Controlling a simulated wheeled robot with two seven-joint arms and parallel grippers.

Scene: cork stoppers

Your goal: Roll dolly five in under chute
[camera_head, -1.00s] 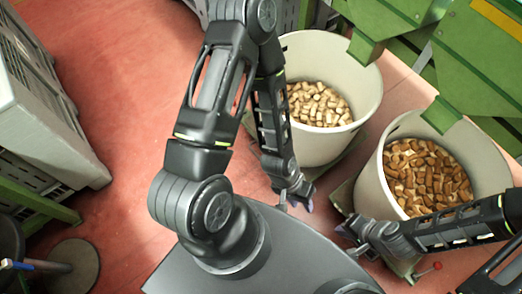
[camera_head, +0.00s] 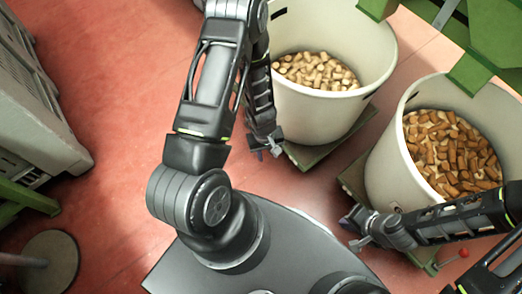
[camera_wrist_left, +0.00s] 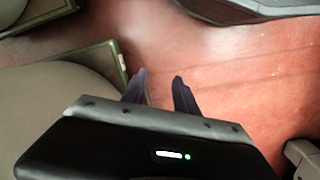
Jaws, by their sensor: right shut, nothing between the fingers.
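Two cream bins full of corks, a left bin (camera_head: 320,110) and a right bin (camera_head: 400,175), stand on low green dollies. The left dolly (camera_head: 306,157) and the right dolly (camera_head: 352,182) show only at their edges; no number is readable. Green chute spouts (camera_head: 470,72) hang over the bins' back rims. My left gripper (camera_head: 268,153) is open and empty, beside the left bin's near left side; its fingers (camera_wrist_left: 160,92) are apart over bare floor in the left wrist view. My right gripper (camera_head: 352,228) is shut and empty near the right dolly's near left edge.
A grey crate (camera_head: 40,110) on a green frame stands at the far left. A round grey disc (camera_head: 50,262) lies at lower left. A red knob (camera_head: 463,254) shows near the right dolly. Red floor (camera_head: 120,130) is clear between crate and bins.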

